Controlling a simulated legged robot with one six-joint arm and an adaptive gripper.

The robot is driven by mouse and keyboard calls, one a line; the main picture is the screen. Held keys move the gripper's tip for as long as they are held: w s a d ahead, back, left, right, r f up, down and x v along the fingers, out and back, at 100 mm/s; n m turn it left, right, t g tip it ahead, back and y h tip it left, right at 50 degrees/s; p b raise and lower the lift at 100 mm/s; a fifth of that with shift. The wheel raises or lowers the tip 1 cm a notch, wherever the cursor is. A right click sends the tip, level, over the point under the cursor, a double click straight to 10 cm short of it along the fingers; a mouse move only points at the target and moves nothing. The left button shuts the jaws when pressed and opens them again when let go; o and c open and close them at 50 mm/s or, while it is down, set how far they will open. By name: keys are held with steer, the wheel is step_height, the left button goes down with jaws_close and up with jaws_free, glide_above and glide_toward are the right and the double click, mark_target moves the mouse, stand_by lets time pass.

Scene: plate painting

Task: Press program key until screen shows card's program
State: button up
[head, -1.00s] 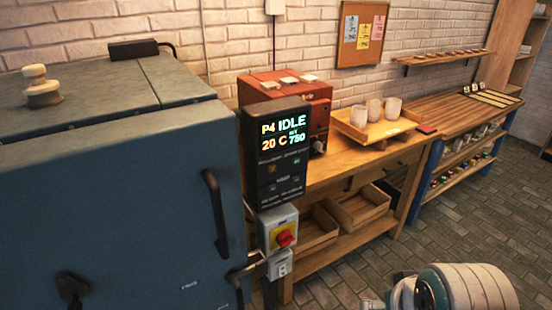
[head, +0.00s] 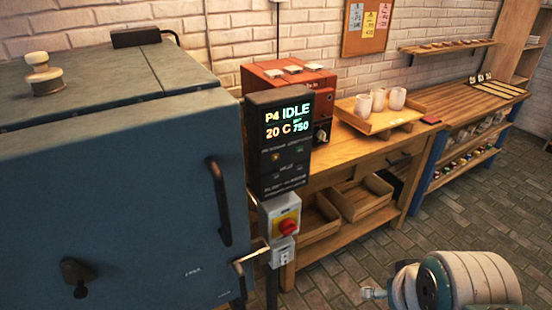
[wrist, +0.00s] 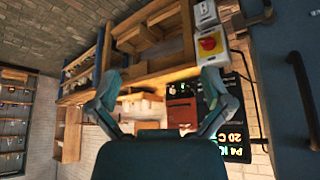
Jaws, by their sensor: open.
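The control panel (head: 280,160) is a black upright box on the right side of the blue kiln (head: 110,190). Its screen (head: 287,118) reads P4, IDLE, 20 C and 750. Small keys (head: 276,157) sit below the screen; their labels are too small to read. In the wrist view the panel (wrist: 222,115) appears upside down, partly behind the right finger. My gripper (wrist: 162,80) is open and empty, apart from the panel.
A yellow switch box with a red knob (head: 288,227) is below the panel. A red box (head: 320,105) stands behind it on the wooden bench (head: 350,150), beside a tray of white cups (head: 378,100). Tiled floor (head: 340,265) is free in front of the bench.

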jaws_close()
stand_by(1.1)
